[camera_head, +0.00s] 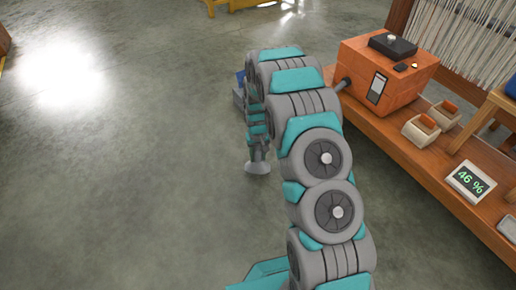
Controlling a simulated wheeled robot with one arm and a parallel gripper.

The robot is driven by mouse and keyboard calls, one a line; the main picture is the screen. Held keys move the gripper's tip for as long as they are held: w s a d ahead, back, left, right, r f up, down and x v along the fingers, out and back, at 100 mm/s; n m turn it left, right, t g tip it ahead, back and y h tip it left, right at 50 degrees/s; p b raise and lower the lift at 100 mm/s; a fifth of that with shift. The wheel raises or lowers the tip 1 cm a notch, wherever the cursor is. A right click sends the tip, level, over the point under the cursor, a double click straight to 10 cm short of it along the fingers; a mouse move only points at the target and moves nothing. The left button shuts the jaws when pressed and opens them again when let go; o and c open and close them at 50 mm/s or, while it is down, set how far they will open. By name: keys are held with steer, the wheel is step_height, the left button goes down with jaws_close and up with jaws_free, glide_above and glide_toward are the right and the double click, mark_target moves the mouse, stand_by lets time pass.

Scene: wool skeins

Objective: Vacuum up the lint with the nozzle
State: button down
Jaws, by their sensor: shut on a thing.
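My gripper (257,141) points down beside my arm, just left of the middle of the view. It is shut on the nozzle (257,167), a grey piece with a flared lower end that hangs below the jaws. The nozzle's end is close to the floor, but I cannot tell whether it touches. I make out no lint on the visible floor. My arm hides part of the floor to its right.
A wooden bench (402,150) runs along the right, holding an orange box (362,84), small bins (421,130) and a display reading 46 % (470,181). Hanging pale strands (462,40) are behind it. The grey floor (130,170) at left is clear.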

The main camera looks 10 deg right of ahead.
mark_target(258, 150)
steer(key=shift+r+p, duration=0.4)
steer(key=shift+r, duration=1.6)
